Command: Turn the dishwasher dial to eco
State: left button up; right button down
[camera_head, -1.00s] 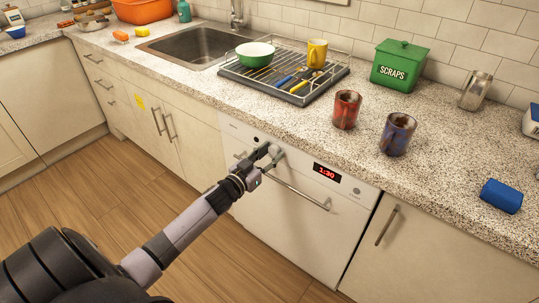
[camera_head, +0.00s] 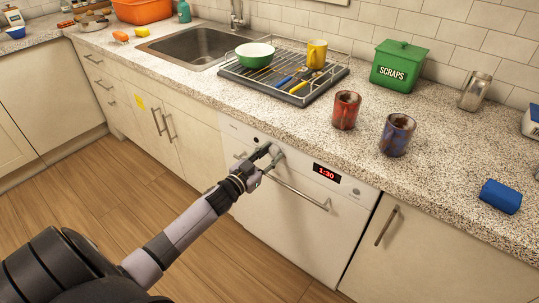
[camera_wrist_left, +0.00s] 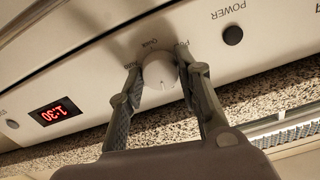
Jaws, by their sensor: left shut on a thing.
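The white dishwasher (camera_head: 300,222) stands under the counter, with a red 1:30 display (camera_head: 326,173) on its panel. My left gripper (camera_head: 272,152) is at the dial on the panel. In the left wrist view the white round dial (camera_wrist_left: 159,72) sits between the two fingers of the left gripper (camera_wrist_left: 162,78), which are closed on its sides. Labels around the dial are partly covered by the fingers; "Quick" reads above it in the picture. The eco label cannot be made out. My right gripper is not in view.
A black power button (camera_wrist_left: 232,35) is beside the dial. The dishwasher's bar handle (camera_head: 300,195) runs just below the panel.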

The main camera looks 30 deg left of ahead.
pick_arm(q)
jog(key=m, duration=0.4)
jog(key=shift+m, duration=0.3)
jog(key=m, duration=0.5)
jog(key=shift+m, duration=0.3)
jog(key=o, duration=1.2)
jog(key=s, duration=0.8)
jog(key=s+a, duration=0.1)
jog(key=s, duration=0.3)
